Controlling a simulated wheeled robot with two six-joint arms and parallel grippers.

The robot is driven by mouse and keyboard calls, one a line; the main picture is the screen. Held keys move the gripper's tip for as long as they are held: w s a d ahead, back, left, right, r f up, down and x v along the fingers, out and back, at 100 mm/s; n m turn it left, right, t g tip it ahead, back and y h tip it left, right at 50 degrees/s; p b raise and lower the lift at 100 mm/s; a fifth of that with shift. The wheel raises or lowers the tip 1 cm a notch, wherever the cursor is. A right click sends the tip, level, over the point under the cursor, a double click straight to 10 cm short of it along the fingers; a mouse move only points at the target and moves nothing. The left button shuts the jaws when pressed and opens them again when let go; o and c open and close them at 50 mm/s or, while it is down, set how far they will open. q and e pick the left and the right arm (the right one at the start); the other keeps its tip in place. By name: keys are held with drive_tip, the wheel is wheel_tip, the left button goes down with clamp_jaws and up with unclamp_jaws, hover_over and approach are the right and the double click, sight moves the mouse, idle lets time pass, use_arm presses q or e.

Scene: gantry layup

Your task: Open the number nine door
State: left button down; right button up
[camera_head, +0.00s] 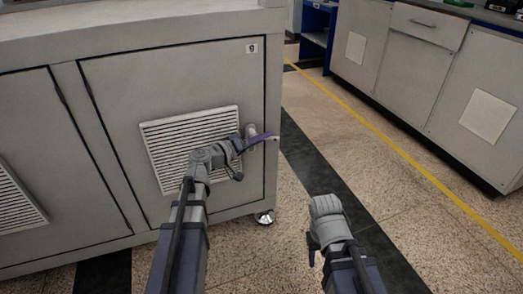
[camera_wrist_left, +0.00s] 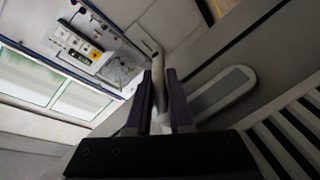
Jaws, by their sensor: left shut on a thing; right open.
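The number nine door (camera_head: 180,85) is a grey cabinet door with a small "9" label (camera_head: 251,48) at its upper right and a white slatted vent. It looks closed, flush with its frame. My left gripper (camera_head: 262,138) is at the door's right edge, below the label.
Another vented door (camera_head: 50,165) is left of door nine. A caster (camera_head: 264,217) stands under the cabinet's right corner. Grey cabinets (camera_head: 410,75) line the right side across an aisle. The speckled floor (camera_head: 330,130) with a yellow line is clear between them.

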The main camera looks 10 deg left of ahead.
use_arm(q)
drive_tip(key=t+h+b, duration=0.1)
drive_tip(key=b, duration=0.1)
drive_tip(key=shift+n+t+b, duration=0.3)
drive_tip(key=shift+b, duration=0.1)
drive_tip(key=shift+r+t+h+b, duration=0.3)
drive_tip(key=shift+h+b, duration=0.1)
use_arm(e)
drive_tip(key=shift+f, duration=2.35)
use_arm(q)
drive_tip(key=shift+d, duration=0.1)
